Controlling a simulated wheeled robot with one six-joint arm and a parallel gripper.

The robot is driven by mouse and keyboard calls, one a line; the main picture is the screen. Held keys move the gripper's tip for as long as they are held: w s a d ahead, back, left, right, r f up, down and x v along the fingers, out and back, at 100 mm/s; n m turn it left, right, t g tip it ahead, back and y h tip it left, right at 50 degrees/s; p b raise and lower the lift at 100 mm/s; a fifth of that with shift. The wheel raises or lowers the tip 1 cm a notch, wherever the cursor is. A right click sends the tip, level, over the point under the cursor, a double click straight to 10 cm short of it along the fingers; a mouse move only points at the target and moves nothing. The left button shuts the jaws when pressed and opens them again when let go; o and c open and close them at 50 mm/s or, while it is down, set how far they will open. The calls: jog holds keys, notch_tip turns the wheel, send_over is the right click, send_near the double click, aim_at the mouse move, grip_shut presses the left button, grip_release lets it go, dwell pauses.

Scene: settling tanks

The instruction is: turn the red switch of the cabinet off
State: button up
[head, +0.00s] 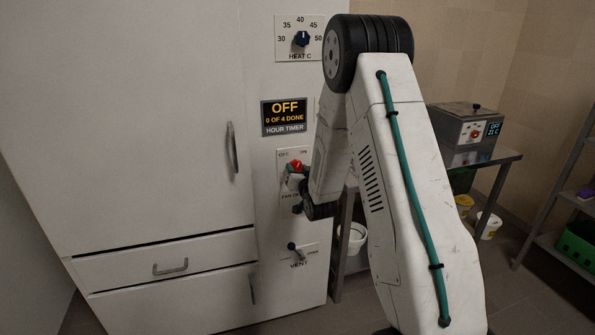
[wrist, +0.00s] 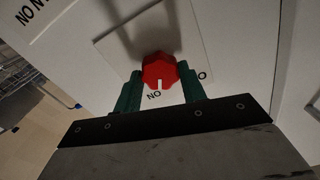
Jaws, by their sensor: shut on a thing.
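The cabinet (head: 160,110) is tall and white, on the left of the head view. Its red switch (head: 296,164) sits on a small plate below the display. In the wrist view the red switch (wrist: 159,70) is a faceted knob with a white pointer line. The line points toward the upside-down ON lettering just below it; part of another label shows to the right. My gripper (wrist: 160,88) is shut on the red switch, one green finger on each side. In the head view my gripper (head: 297,179) partly covers the plate.
The display (head: 285,117) reads OFF, 0 of 4 done, hour timer. A side table (head: 500,158) bears a grey box (head: 468,134). A shelf (head: 560,250) stands far right.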

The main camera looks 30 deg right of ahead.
jog(key=n, duration=1.2)
jog(key=shift+a, duration=0.1)
jog(key=shift+n, duration=0.3)
dwell(0.3)
jog(key=o, duration=1)
jog(key=v, duration=0.7)
jog(key=shift+s+a, duration=0.1)
jog(key=shift+s, duration=0.25)
